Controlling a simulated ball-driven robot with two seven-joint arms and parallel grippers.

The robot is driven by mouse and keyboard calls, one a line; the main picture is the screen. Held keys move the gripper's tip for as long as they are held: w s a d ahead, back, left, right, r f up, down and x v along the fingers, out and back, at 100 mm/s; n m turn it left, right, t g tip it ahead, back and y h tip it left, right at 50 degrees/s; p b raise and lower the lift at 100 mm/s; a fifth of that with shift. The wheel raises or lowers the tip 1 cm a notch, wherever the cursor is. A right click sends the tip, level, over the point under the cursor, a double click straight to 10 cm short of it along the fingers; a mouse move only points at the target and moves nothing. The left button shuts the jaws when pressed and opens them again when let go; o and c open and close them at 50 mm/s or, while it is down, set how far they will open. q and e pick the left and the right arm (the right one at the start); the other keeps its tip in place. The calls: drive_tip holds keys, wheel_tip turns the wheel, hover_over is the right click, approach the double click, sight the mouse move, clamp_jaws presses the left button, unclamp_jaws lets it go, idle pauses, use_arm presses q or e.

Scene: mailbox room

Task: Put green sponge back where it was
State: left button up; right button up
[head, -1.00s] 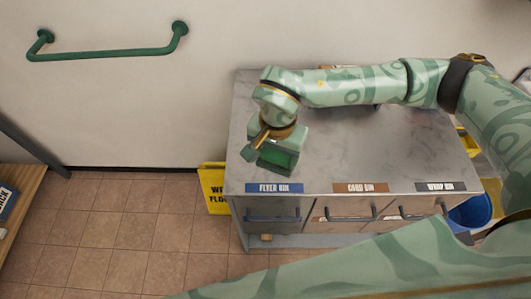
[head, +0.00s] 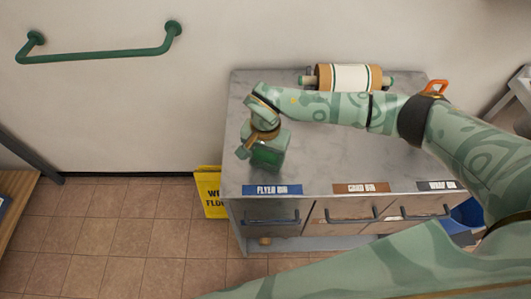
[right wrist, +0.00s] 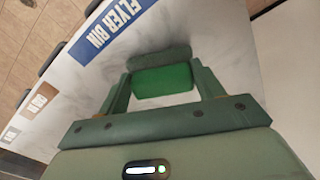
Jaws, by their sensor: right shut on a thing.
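The green sponge (head: 267,156) is at the front left of the grey marble cabinet top (head: 347,163), behind the blue FLYER BIN label. My right gripper (head: 265,150) points down over it and is shut on it. In the right wrist view the sponge (right wrist: 163,80) sits between the two fingers of the gripper (right wrist: 162,78), above the marble surface. I cannot tell whether the sponge touches the top. The gripper partly hides the sponge in the head view. My left gripper is not in view.
A paper roll on a holder (head: 350,77) stands at the back of the top. The FLYER BIN label (head: 272,190) and two more labels line the front edge above drawer handles. A yellow wet-floor sign (head: 209,192) stands left of the cabinet. The top's middle is clear.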

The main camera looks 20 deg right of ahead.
sight(265, 156)
drive_tip(key=o, duration=1)
drive_tip(key=shift+f, duration=0.1)
drive_tip(key=shift+c, duration=0.2)
drive_tip(key=shift+r, duration=0.25)
wheel_tip(265, 156, up, 12)
drive_tip(key=p, duration=0.1)
drive_tip(key=shift+p, duration=0.35)
drive_tip(key=shift+f, duration=0.15)
